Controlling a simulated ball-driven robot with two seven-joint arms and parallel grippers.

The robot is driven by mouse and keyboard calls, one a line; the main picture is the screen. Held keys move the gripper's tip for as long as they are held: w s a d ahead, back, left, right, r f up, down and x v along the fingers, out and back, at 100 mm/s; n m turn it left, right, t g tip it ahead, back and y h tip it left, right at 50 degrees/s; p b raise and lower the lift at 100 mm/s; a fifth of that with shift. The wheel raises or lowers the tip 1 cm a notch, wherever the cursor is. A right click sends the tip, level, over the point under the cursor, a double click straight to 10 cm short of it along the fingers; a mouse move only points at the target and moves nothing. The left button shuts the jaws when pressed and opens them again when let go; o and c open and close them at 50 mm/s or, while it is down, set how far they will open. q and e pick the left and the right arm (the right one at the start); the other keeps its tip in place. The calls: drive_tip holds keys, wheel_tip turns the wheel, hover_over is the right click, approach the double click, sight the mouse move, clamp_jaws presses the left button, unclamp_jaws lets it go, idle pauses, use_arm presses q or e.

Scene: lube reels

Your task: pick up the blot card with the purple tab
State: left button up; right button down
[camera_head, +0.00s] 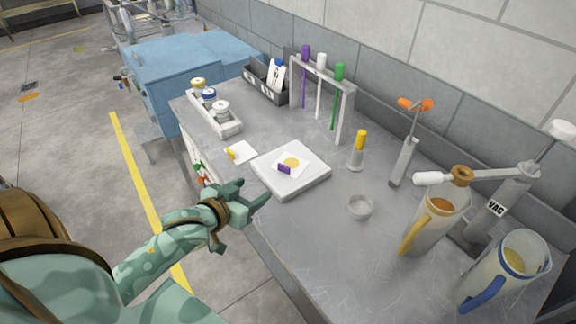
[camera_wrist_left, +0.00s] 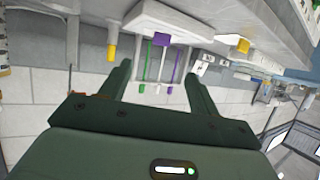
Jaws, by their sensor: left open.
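The blot card with the purple tab (camera_head: 284,169) lies on a white square block (camera_head: 305,185) on the bench. It is a white card with a yellow-tan round spot. In the left wrist view its purple tab (camera_wrist_left: 161,38) shows at the edge of the block, beyond my fingers. My left gripper (camera_head: 255,192) is open and empty, in front of the block at the bench's near edge, apart from the card. In the left wrist view the gripper (camera_wrist_left: 157,75) shows both fingers spread. My right gripper is not in view.
A card with a yellow tab (camera_head: 238,152) lies left of the block. A yellow-capped vial (camera_head: 357,150), small dish (camera_head: 360,207) and jugs (camera_head: 435,220) stand right. A bottle tray (camera_head: 225,128) is far left.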

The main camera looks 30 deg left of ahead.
use_arm(q)
drive_tip(key=b, duration=0.2)
approach(283, 168)
drive_tip(key=x, duration=0.3)
drive_tip(key=shift+w+d+f, duration=0.25)
drive_tip(key=shift+f, duration=0.05)
drive_tip(key=x, duration=0.2)
drive_tip(key=b+x, duration=0.2)
drive_tip(key=x, duration=0.1)
drive_tip(key=shift+w+a, duration=0.25)
drive_tip(key=shift+w, duration=0.05)
drive_tip(key=shift+r, duration=0.1)
drive_tip(key=c, duration=1.1)
drive_tip(key=shift+s, duration=0.1)
